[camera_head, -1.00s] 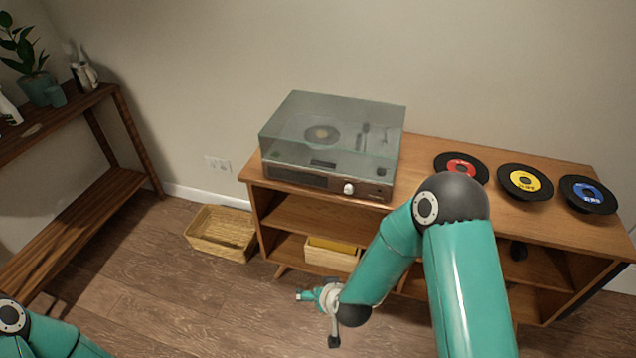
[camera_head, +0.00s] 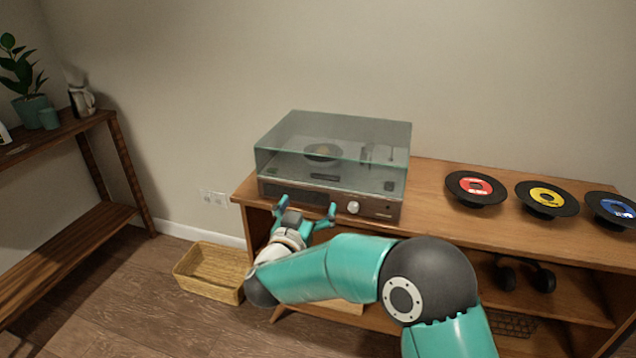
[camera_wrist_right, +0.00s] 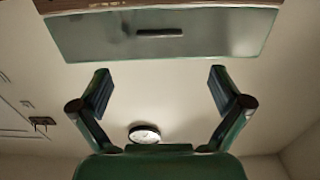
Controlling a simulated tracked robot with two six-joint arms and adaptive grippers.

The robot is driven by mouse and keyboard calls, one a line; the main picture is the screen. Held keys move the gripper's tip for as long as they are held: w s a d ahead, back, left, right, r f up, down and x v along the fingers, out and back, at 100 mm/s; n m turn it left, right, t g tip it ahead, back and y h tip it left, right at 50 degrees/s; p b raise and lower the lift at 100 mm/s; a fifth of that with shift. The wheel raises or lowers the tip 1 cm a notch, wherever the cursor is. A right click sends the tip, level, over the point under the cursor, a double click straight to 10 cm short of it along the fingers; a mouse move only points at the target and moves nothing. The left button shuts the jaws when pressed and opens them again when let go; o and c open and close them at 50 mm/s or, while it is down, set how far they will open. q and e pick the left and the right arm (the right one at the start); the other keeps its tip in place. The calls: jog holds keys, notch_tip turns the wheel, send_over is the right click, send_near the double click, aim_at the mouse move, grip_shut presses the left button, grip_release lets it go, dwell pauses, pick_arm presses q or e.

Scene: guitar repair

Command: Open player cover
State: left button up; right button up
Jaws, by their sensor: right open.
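The record player (camera_head: 330,195) stands on the wooden cabinet, with its clear grey cover (camera_head: 335,135) shut over the turntable. A knob (camera_head: 353,207) is on its front. My right gripper (camera_head: 306,207) is open and empty in front of the player's lower front edge, with its fingers pointing up towards it. In the right wrist view the open fingers (camera_wrist_right: 160,82) are spread below the cover's front panel (camera_wrist_right: 165,35), which has a dark handle (camera_wrist_right: 159,32). The fingers look apart from the cover. My left gripper is out of view.
Red (camera_head: 475,188), yellow (camera_head: 546,197) and blue (camera_head: 614,209) labelled records stand on the cabinet top at right. A wicker basket (camera_head: 212,270) is on the floor at left. A shelf (camera_head: 70,235) with a plant stands further left.

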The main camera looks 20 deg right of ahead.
aim_at(323, 179)
jog(key=x, duration=1.1)
jog(key=shift+w+d, duration=0.1)
jog(key=shift+d, duration=0.05)
jog(key=shift+c, duration=0.3)
